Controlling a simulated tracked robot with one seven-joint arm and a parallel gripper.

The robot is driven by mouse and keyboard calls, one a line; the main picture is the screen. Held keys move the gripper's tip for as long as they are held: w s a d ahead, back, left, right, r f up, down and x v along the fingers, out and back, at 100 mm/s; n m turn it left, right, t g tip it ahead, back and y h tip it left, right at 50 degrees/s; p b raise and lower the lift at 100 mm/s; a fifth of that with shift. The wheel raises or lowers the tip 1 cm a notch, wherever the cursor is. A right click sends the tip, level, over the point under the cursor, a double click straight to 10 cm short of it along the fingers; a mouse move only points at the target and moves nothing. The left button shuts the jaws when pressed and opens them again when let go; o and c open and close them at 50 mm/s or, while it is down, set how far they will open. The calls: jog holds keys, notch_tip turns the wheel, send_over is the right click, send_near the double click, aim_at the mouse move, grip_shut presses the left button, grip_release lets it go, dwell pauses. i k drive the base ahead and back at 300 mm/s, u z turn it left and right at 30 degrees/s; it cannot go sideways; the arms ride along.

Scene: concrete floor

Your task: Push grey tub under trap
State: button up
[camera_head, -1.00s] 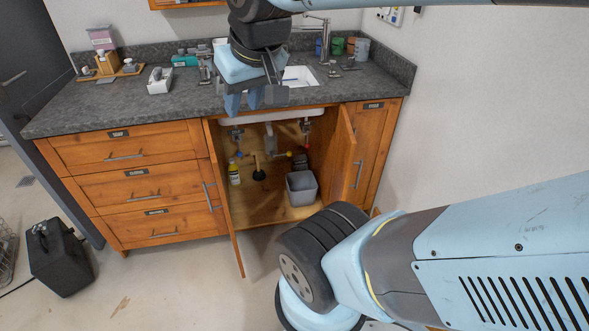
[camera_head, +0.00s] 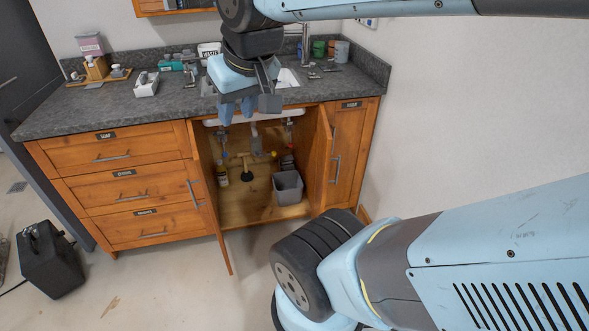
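The grey tub (camera_head: 288,188) stands upright on the wooden floor of the open sink cabinet, at its right side near the front. The trap is the pale drain piping (camera_head: 256,140) below the sink, left of and above the tub; its lower part is hard to make out. My gripper (camera_head: 239,111) points down in front of the sink's front edge, above and left of the tub and apart from it. It appears empty; the gap between its fingers is unclear.
Two open doors (camera_head: 208,200) (camera_head: 318,160) flank the cabinet opening. Inside, left of the tub, are a yellow-labelled bottle (camera_head: 222,177) and a black plunger-like item (camera_head: 247,175). The dark counter (camera_head: 110,105) overhangs. A black case (camera_head: 50,262) sits on the floor at left.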

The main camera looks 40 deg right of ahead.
aim_at(288, 185)
jog(key=k, duration=0.5)
jog(key=z, duration=2.25)
jog(key=k, duration=0.25)
jog(key=u, duration=1.35)
jog(key=i, duration=0.5)
jog(key=u, duration=3.3)
jog(key=i, duration=0.15)
jog(key=z, duration=3.7)
